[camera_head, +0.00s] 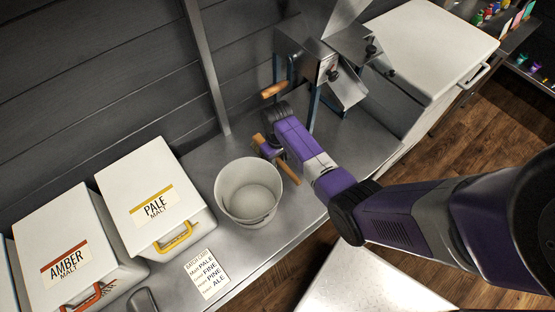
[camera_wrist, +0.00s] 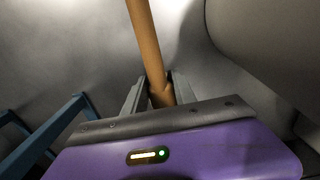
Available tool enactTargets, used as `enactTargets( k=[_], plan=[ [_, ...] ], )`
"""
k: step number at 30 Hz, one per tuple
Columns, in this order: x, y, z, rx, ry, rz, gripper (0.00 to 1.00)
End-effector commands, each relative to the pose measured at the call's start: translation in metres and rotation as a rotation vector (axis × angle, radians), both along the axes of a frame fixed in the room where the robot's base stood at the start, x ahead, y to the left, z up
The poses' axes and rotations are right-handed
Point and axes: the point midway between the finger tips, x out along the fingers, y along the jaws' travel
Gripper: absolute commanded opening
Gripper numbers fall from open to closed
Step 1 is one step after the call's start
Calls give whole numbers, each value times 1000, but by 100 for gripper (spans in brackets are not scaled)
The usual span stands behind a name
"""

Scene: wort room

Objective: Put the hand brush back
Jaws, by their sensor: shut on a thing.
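My gripper (camera_head: 271,153) is at the far end of my arm, low over the grey steel counter, just behind and right of the white bucket. In the wrist view its jaws (camera_wrist: 158,95) are shut on a wooden handle (camera_wrist: 146,45), which I take to be the hand brush. In the head view wood of the hand brush (camera_head: 289,171) sticks out beside the gripper toward the counter's front. More wood shows on the gripper's far left side. The brush's bristles are not visible, and I cannot tell whether it touches the counter.
The white bucket (camera_head: 247,216) stands close to my gripper. A metal mill (camera_head: 305,60) on blue legs, with a wooden crank handle (camera_head: 273,90), stands behind. Pale malt (camera_head: 150,190) and amber malt (camera_head: 68,245) bins and a batch card (camera_head: 209,274) are left.

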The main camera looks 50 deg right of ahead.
Motion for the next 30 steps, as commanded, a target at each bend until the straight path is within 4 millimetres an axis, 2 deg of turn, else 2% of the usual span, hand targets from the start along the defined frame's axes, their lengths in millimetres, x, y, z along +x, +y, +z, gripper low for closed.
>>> enactTargets(
  k=[1, 4, 13, 16, 24, 30],
  plan=[
    [0, 0, 0, 0, -1, 0, 38],
    [0, 0, 0, 0, -1, 0, 58],
    [0, 0, 1, 0, 0, 0, 58],
    [0, 0, 6, 0, -1, 1, 58],
    [1, 0, 49, -1, -4, 0, 58],
    [0, 0, 72, 0, -1, 0, 58]
  ],
)
